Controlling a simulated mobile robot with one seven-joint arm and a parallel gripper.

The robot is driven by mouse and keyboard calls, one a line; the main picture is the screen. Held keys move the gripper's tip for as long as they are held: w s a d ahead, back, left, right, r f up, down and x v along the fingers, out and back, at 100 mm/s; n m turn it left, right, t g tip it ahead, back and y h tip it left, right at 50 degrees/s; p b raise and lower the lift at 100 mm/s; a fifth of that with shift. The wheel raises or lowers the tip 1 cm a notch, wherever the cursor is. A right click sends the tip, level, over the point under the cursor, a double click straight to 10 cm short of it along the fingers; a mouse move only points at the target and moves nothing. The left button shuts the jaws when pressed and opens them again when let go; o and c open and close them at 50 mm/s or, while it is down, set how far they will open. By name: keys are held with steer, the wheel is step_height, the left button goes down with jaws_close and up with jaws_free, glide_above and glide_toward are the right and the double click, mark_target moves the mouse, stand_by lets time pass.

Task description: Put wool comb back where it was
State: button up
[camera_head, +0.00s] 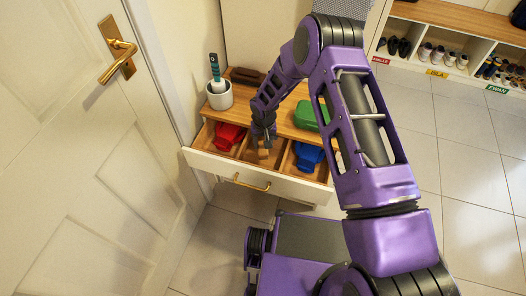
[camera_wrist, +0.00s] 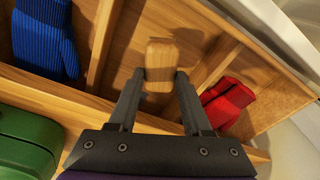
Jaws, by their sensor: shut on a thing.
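In the wrist view my gripper (camera_wrist: 160,74) is shut on a pale wooden block-shaped piece, which I take to be the wool comb (camera_wrist: 160,52). Only its wooden end shows; any teeth are hidden. The comb is over or in the middle compartment of the open drawer (camera_head: 222,168); I cannot tell if it touches the floor of it. In the head view my gripper (camera_head: 263,138) points down into that compartment, with a bit of the wooden comb (camera_head: 263,154) below the fingers. The middle compartment holds nothing else that I can see.
Red gloves (camera_head: 228,135) lie in the left compartment, blue gloves (camera_head: 308,156) in the right. Thin wooden dividers (camera_wrist: 101,45) flank the gripper. On the top stand a white cup (camera_head: 219,96) with a brush, a brown item (camera_head: 247,75) and a green case (camera_head: 305,115). A door (camera_head: 85,130) is close left.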

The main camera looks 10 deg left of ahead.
mark_target(263, 150)
steer(key=shift+f+b, duration=0.3)
steer(key=shift+f, duration=1.9)
steer(key=shift+f, duration=0.2)
steer(key=o, duration=1.2)
steer(key=shift+r, duration=0.1)
steer(key=r, duration=0.4)
steer(key=s+r+p, duration=0.1)
steer(key=r, duration=0.7)
steer(key=shift+s+d+r+p, duration=0.15)
steer(key=shift+d+p, duration=0.1)
steer(key=shift+p, duration=0.15)
